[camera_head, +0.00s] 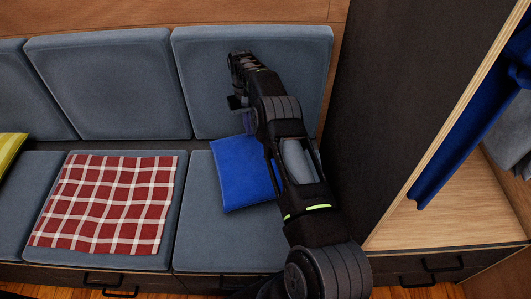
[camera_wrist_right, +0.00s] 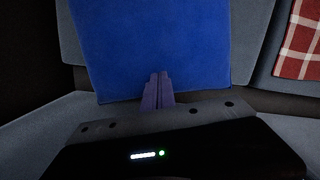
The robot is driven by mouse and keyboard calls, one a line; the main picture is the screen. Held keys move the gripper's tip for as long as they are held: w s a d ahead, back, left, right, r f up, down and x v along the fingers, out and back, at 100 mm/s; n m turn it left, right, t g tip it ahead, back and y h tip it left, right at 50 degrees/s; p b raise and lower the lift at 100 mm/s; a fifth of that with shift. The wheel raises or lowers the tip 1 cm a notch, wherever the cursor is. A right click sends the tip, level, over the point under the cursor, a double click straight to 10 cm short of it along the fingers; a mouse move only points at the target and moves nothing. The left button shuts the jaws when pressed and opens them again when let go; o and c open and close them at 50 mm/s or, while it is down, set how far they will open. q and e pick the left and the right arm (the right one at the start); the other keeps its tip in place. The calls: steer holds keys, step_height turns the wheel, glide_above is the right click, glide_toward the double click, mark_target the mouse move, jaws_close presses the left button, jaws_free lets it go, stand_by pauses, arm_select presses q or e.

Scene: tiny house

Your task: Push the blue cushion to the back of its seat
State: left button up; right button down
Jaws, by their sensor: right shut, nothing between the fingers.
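The blue cushion (camera_head: 238,172) lies on the right-hand grey seat (camera_head: 215,238), with its back edge near the foot of the backrest. My forearm hides its right part in the head view. In the right wrist view the cushion (camera_wrist_right: 150,45) fills the upper middle. My right gripper (camera_head: 248,122) is at the cushion's backrest side, its purple fingers pointing down. The fingers (camera_wrist_right: 159,76) are shut and empty, overlapping the cushion's edge in the wrist view; I cannot tell whether they touch it. My left gripper is out of view.
Grey back cushions (camera_head: 205,75) line the bench. A red checkered cloth (camera_head: 105,205) lies on the middle seat, and a yellow striped cushion (camera_head: 9,150) is at far left. A dark cabinet side (camera_head: 400,110) rises close on the right. The seat's front left part is free.

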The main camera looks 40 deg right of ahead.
mark_target(261, 161)
steer(key=shift+s+f+b, duration=0.1)
steer(key=shift+s+b, duration=0.35)
steer(key=shift+b, duration=0.25)
steer(key=shift+s+a+b, duration=0.3)
steer(key=shift+s+b, duration=0.3)
steer(key=shift+b, duration=0.1)
steer(key=s+a, duration=0.1)
steer(key=s, duration=0.2)
steer(key=s+a, duration=0.1)
steer(key=s, duration=0.1)
steer(key=s+a, duration=0.1)
steer(key=s, duration=0.2)
steer(key=shift+s+a+r, duration=0.15)
steer(key=shift+s+r, duration=0.05)
steer(key=shift+s, duration=0.15)
steer(key=shift+s+a+f, duration=0.1)
steer(key=shift+s+f, duration=0.2)
steer(key=shift+f, duration=0.35)
steer(key=shift+f+b, duration=0.2)
steer(key=shift+b, duration=0.1)
steer(key=shift+f, duration=0.1)
